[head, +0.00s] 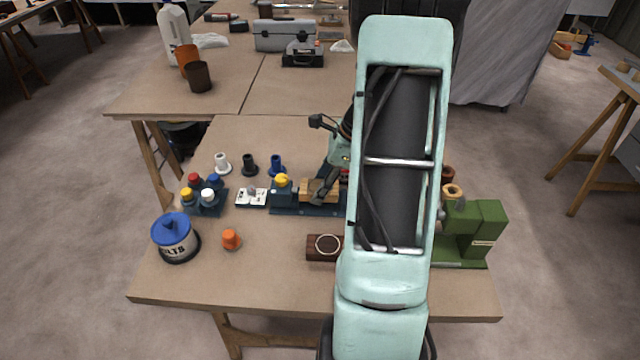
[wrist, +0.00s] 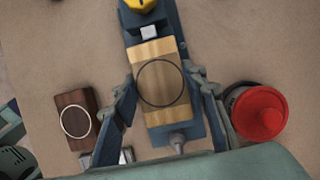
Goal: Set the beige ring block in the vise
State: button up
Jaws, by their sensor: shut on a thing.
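The beige ring block (wrist: 155,108), light wood with a thin dark circle on its top, sits between the fingers of my gripper (wrist: 161,82) in the wrist view. My gripper is shut on its two sides. The blue vise (wrist: 185,28) lies under and around the block, with a yellow knob (wrist: 140,4) at one end and a grey screw end at the other. In the head view the block (head: 308,187) is over the vise (head: 285,209), partly hidden by my gripper (head: 322,190). I cannot tell whether it rests on the vise bed.
A dark brown ring block (wrist: 75,101) lies left of the vise; a red-topped object (wrist: 259,112) stands close to the right finger. The head view shows several coloured knobs (head: 207,197), an orange piece (head: 231,239), a blue-lidded tin (head: 175,240) and a green machine (head: 478,230).

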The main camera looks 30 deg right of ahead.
jog(key=shift+f+b, duration=0.45)
jog(key=shift+f, duration=0.45)
jog(key=shift+f, duration=0.55)
dwell(1.1)
jog(key=o, duration=0.9)
jog(key=shift+p+v, duration=4.1)
jog(key=shift+v, duration=1.5)
jog(key=shift+f, duration=0.1)
